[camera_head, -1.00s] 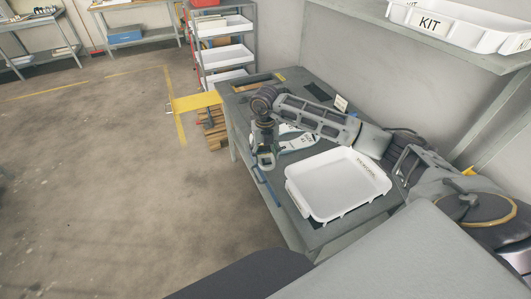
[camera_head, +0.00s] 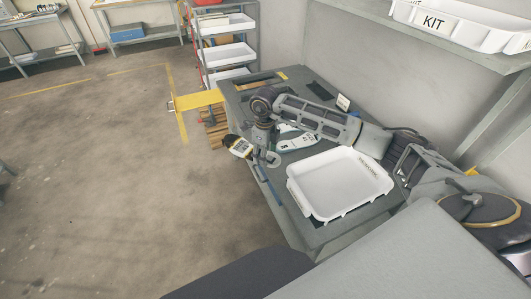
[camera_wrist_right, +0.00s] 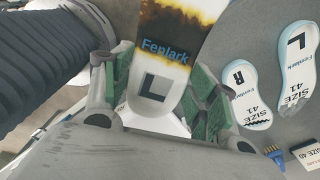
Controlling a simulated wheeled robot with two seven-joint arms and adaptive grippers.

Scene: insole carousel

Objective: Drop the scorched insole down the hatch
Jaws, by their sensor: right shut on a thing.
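My right gripper (camera_wrist_right: 156,92) is shut on the scorched insole (camera_wrist_right: 158,65), with green pads on both sides of it. The insole is white with a brown-black burn, the name Fenlark and a dark L. In the head view my right gripper (camera_head: 258,153) is by the table's left edge, and the insole (camera_head: 239,147) sticks out to the left, over or near the floor side. A dark recess (camera_head: 252,86) shows in the table's far end; I cannot tell if it is the hatch. My left gripper is not in view.
White size 41 insoles marked L (camera_wrist_right: 297,65) and R (camera_wrist_right: 240,78) lie on the table. A white tray (camera_head: 318,214) stands at its near end.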

